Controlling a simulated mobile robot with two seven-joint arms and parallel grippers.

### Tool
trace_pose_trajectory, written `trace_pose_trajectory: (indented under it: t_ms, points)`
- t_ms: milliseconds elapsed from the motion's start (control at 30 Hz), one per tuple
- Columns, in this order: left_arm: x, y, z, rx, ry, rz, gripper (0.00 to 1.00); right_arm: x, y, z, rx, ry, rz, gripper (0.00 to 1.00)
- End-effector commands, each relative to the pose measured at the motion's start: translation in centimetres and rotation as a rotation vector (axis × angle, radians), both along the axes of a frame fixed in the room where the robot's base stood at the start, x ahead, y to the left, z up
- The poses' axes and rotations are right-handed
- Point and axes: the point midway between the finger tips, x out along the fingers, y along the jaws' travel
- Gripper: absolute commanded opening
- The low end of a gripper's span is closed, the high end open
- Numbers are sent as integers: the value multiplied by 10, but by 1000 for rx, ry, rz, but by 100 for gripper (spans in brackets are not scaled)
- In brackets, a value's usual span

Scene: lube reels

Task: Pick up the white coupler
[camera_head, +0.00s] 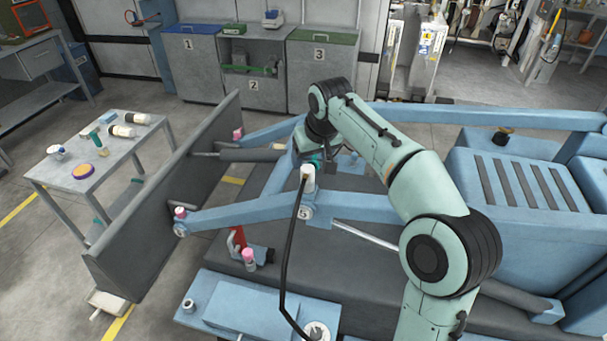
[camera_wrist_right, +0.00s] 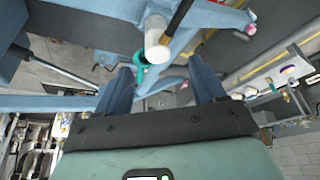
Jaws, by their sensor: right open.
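The white coupler (camera_head: 308,178) is a short white cylinder on the end of a black hose, standing at the blue frame joint marked 5. In the right wrist view the coupler (camera_wrist_right: 157,38) lies ahead of and between my fingers, with the dark hose beside it. My right gripper (camera_wrist_right: 165,80) is open, its two blue fingers apart with nothing gripped. In the head view it is partly hidden behind my wrist, just beyond the coupler. A teal ring-like part (camera_wrist_right: 140,66) shows close to the coupler. My left gripper is not in view.
Blue frame beams (camera_head: 245,213) and a grey upright panel (camera_head: 160,205) surround the area. A red-and-black fitting with a pink cap (camera_head: 249,257) stands nearby. A side table (camera_head: 105,165) holds bottles and small items. Numbered bins (camera_head: 195,65) stand behind.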

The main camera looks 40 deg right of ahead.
Motion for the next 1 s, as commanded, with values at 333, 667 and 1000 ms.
trace_pose_trajectory:
  t_ms: [333,667,1000]
  points:
    - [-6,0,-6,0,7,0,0,18,-5,-46,1,1,-1,69]
    - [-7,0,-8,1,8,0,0,26,-11,-86,1,3,-1,69]
    - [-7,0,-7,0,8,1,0,32,-13,-97,0,-1,0,69]
